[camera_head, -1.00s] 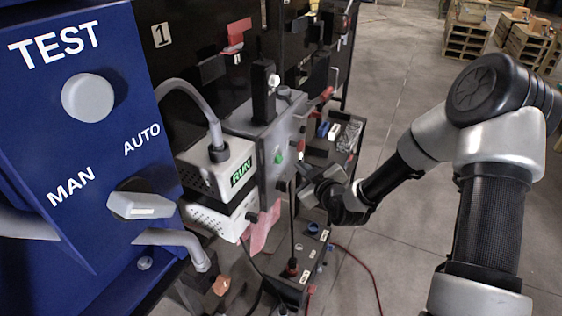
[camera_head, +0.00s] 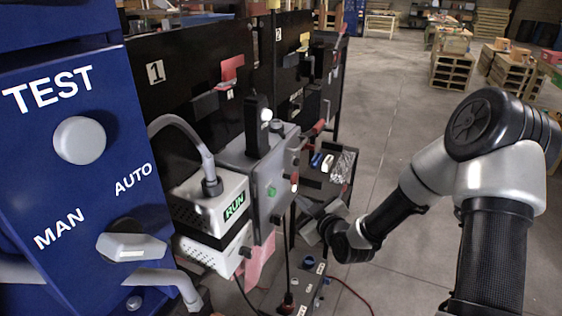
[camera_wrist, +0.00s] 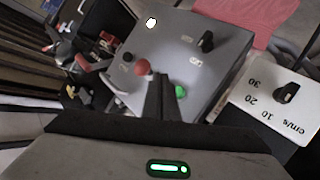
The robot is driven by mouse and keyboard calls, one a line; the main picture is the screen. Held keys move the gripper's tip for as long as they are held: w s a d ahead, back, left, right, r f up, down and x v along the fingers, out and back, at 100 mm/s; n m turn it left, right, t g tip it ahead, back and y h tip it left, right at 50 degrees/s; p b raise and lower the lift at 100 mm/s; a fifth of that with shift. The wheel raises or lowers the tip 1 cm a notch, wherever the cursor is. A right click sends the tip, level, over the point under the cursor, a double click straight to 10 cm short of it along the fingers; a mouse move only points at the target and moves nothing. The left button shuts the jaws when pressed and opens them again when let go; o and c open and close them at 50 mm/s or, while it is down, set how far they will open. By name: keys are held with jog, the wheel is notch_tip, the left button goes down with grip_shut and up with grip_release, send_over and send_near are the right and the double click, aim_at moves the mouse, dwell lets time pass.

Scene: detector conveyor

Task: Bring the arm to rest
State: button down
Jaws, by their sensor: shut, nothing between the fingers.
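My arm (camera_head: 497,240) reaches from the right side of the head view, bent at the elbow, toward the grey control box (camera_head: 268,180). My gripper (camera_head: 312,226) is low and to the right of that box; its fingertips are small and partly unclear there. In the wrist view, the dark fingers (camera_wrist: 164,97) are together with nothing between them.
A blue panel (camera_head: 70,185) marked TEST, MAN and AUTO stands close at left. A white box (camera_head: 215,203) reads RUN; a white speed dial box (camera_wrist: 285,105) shows in the wrist view. Free floor (camera_head: 400,110) lies behind the arm, with pallets (camera_head: 452,65) farther back.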

jog(key=s+d+r+m+g+h, duration=0.55)
jog(key=s+d+r, duration=0.45)
jog(key=s+r, duration=0.4)
jog(key=s+d+r+m+g, duration=0.1)
jog(key=s+r+m, duration=0.15)
jog(key=s, duration=0.75)
jog(key=s+r+m+g, duration=0.15)
jog(key=s+r, duration=0.25)
jog(key=s, duration=0.5)
notch_tip(320, 180, up, 18)
jog(key=p, duration=1.7)
jog(key=shift+s+d+m+h+p, duration=0.15)
jog(key=shift+s+m+h+p, duration=0.2)
jog(key=shift+s+m, duration=0.1)
